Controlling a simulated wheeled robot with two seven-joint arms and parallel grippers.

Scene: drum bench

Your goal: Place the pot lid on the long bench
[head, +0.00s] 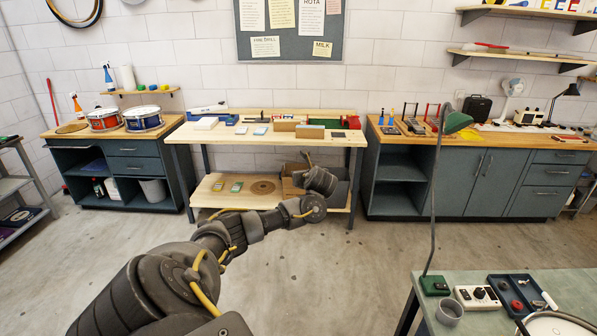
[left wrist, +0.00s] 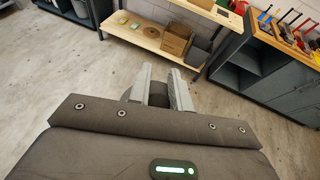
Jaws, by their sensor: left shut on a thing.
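My left gripper (head: 320,181) is held out in front of the middle workbench, above the floor. In the left wrist view its two pale fingers (left wrist: 160,80) are apart, with a dark thing (left wrist: 158,88) between them. Most of that thing is hidden, and I cannot tell if it is the pot lid. A pale round thing with a metal rim (head: 556,324) is cut off at the lower right of the head view; I cannot tell what it is. My right gripper is not in view.
The middle workbench (head: 180,134) has boxes on top and a lower shelf. A drum cabinet (head: 60,131) stands left. The near green table (head: 575,284) holds a grey cup (head: 449,313), a blue tray (head: 513,295) and a lamp (head: 435,190). The floor between is clear.

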